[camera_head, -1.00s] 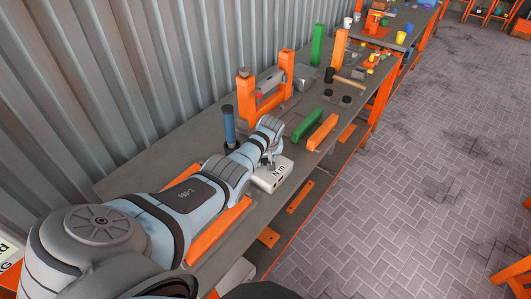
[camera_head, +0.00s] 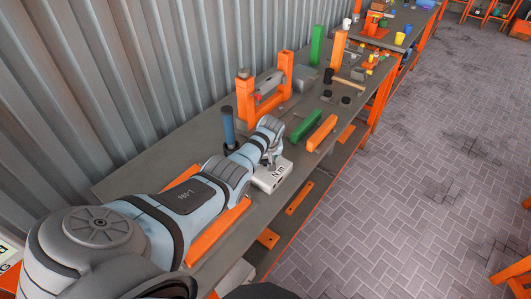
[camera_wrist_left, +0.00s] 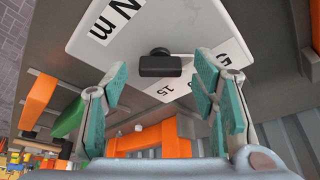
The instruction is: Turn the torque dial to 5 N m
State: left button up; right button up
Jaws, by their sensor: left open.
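The white torque box (camera_head: 272,178) marked "N m" sits near the front edge of the grey bench; its white face (camera_wrist_left: 95,35) fills the top of the left wrist view. The black torque dial (camera_wrist_left: 160,64) stands out from that face. In the head view the left gripper (camera_head: 270,158) is at the box and mostly hides the dial. My right gripper is not in view.
An orange frame (camera_head: 246,90) stands behind the box, and a blue-handled tool (camera_head: 229,127) stands upright to its left. Green (camera_head: 306,125) and orange (camera_head: 322,133) bars lie to its right. A corrugated wall backs the bench; the floor in front is clear.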

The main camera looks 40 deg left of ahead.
pick_arm(q)
jog(key=v, duration=1.2)
jog(key=shift+a, duration=0.1)
